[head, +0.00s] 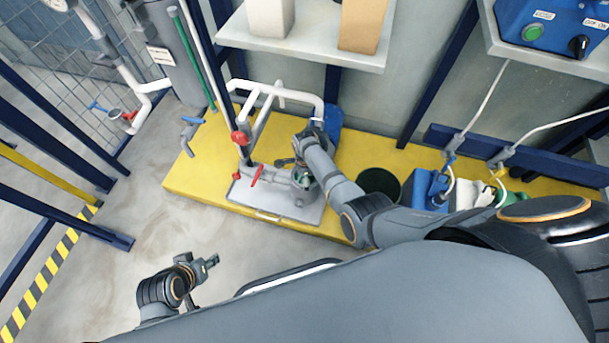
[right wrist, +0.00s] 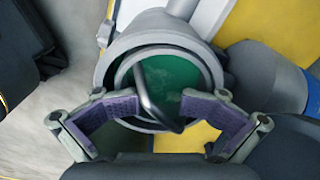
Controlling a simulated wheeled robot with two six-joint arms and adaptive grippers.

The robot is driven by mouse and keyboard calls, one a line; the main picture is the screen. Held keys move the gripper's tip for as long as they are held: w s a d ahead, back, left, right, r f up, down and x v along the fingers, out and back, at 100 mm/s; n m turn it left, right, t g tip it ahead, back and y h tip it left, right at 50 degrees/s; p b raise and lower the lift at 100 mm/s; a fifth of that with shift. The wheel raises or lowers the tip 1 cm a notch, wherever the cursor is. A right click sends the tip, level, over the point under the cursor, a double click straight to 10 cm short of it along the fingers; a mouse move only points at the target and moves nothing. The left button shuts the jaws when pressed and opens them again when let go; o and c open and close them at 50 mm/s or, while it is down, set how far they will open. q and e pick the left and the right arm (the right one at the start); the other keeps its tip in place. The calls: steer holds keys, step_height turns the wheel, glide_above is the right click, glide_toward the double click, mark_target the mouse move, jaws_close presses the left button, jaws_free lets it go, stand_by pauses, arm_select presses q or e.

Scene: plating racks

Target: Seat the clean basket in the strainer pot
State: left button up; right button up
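The strainer pot (right wrist: 104,72) is a grey round housing. In the right wrist view its open mouth faces my right gripper (right wrist: 163,108), with green inside. A dark curved handle (right wrist: 147,88), which looks like the basket's, crosses the mouth. My right gripper's purple-padded fingers are spread wide on either side of the mouth, with the handle between them and no clear grip on it. How deep the basket sits is hidden. In the head view my right arm's end largely covers the pot (head: 304,181). My left gripper (head: 205,280) is open and empty above the floor, away from the pot.
White pipes with a red-knobbed valve (head: 240,137) and red levers (head: 256,174) stand close left of the pot on a yellow platform (head: 200,180). A dark green bucket (head: 380,182) and a blue jug (head: 428,192) stand to the right. A shelf (head: 300,45) overhangs behind.

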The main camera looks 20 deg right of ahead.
steer(key=shift+s+f, duration=0.1)
steer(key=shift+s, duration=0.15)
steer(key=r, duration=1.2)
steer(key=shift+w+r, duration=0.1)
steer(key=shift+w, duration=0.1)
